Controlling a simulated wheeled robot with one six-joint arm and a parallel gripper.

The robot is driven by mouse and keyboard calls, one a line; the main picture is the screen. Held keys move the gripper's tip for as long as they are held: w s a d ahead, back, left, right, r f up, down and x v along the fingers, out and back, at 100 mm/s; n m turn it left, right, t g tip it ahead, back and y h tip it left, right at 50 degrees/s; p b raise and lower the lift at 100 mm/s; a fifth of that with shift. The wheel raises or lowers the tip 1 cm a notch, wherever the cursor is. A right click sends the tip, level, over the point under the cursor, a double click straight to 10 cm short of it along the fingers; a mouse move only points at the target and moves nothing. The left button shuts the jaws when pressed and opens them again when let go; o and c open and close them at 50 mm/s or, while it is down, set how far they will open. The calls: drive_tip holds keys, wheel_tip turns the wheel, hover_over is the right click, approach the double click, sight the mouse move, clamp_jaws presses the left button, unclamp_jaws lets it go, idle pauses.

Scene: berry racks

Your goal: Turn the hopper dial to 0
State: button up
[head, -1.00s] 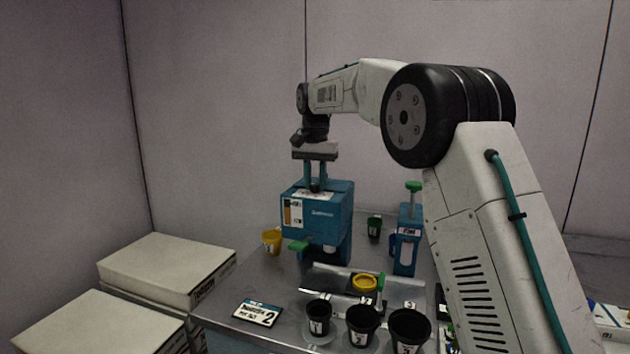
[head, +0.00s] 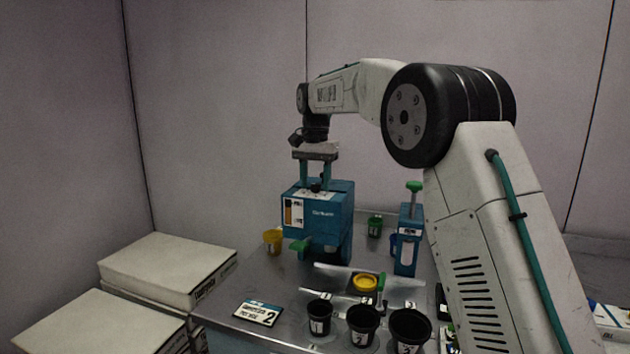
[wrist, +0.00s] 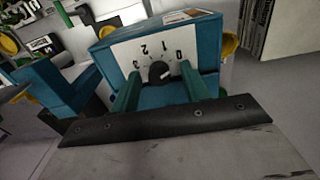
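The teal hopper (head: 325,212) stands on the metal table, with a white dial plate on top. Its black dial knob (wrist: 158,72) sits on the plate, with the numbers 0, 1, 2 and another partly legible mark around it. A pale mark on the knob seems to face the 0 side, but its exact direction is hard to read. My gripper (head: 316,184) points down over the hopper top. In the wrist view its two teal fingers (wrist: 158,90) stand apart on either side of the knob, with gaps visible between them and it.
A yellow cup (head: 272,241) and a green cup (head: 375,226) stand beside the hopper. A teal dispenser (head: 407,245) with a green knob is to its right. Black numbered cups (head: 362,325), a yellow ring (head: 365,283) and a label card (head: 258,313) are in front. White boxes (head: 165,268) lie left.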

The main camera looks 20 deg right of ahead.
sight(316, 185)
wheel_tip(316, 185, up, 8)
drive_tip(key=shift+f, duration=0.1)
idle(0.4)
drive_tip(key=shift+w+n, duration=0.2)
drive_tip(key=shift+n, duration=0.8)
drive_tip(key=f, duration=0.2)
drive_tip(key=s+f, duration=0.1)
drive_tip(key=f, duration=0.1)
drive_tip(key=shift+f, duration=0.3)
drive_tip(key=shift+s+f+n+g, duration=0.3)
drive_tip(key=shift+s+f, duration=0.15)
drive_tip(key=shift+s, duration=0.4)
drive_tip(key=s+d+f+n, duration=0.1)
drive_tip(key=s+f, duration=0.2)
drive_tip(key=s, duration=1.2)
drive_tip(key=s+d+f+n+t, duration=0.1)
drive_tip(key=s+f+n, duration=0.1)
drive_tip(key=s, duration=1.4)
drive_tip(key=s+d+f+n, duration=0.1)
drive_tip(key=s+f, duration=0.4)
drive_tip(key=s, duration=1.1)
drive_tip(key=shift+n+t, duration=0.4)
